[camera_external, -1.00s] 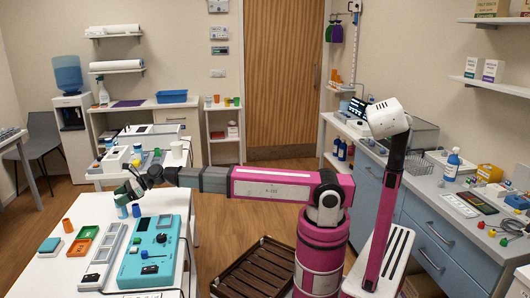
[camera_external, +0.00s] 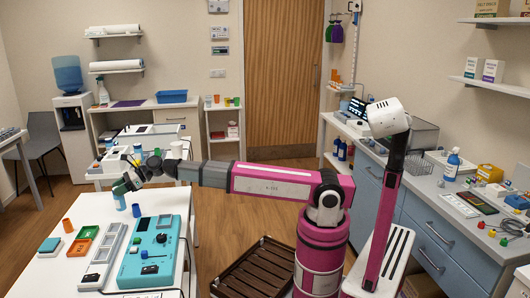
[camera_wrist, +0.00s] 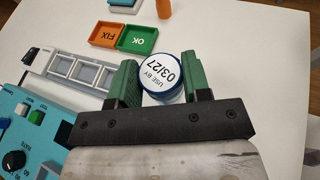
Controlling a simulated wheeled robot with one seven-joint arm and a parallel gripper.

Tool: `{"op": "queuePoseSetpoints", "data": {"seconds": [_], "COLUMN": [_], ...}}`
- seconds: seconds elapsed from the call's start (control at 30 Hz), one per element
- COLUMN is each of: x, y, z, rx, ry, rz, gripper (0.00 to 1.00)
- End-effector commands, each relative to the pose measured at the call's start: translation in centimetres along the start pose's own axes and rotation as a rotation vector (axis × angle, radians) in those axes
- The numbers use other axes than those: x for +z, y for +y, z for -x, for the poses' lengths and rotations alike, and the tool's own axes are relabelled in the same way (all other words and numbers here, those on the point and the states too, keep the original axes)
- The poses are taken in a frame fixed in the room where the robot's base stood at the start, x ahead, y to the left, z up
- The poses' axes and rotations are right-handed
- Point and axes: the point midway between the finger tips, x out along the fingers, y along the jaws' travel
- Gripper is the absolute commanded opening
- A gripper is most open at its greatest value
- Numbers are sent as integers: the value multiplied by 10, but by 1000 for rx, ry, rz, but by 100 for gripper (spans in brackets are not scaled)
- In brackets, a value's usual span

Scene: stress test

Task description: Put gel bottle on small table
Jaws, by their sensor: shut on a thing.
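My gripper (camera_external: 127,182) is over the front left white table (camera_external: 75,215), its green fingers (camera_wrist: 160,88) shut on a round, blue-rimmed container. I take it for the gel bottle (camera_wrist: 162,72); its white end reads "USE BY 03/27", and no lettering names its contents. In the external view the held gel bottle (camera_external: 119,198) shows as a small teal shape below the fingers, seemingly just above the tabletop. A small blue object (camera_external: 136,210) stands on the table beside it. Which table is the small table I cannot tell; another white table (camera_external: 95,178) stands behind.
A teal device (camera_external: 150,255) and a grey slotted rack (camera_external: 103,258) lie on the front table. A green tray (camera_wrist: 138,39), an orange tray (camera_wrist: 107,34) and an orange cup (camera_wrist: 164,9) are near. The right counter holds a blue bottle (camera_external: 452,166).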

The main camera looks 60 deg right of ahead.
Motion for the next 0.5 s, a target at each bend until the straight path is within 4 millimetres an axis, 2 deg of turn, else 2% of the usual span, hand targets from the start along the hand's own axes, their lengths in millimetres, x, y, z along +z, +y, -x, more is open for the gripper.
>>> {"op": "queuePoseSetpoints", "data": {"seconds": [0.2,0.5], "x": [50,106], "y": [-1,-1], "z": [17,38], "rx": [-1,-1], "ry": [-2,-2], "rz": [2,2], "gripper": [14,14]}}
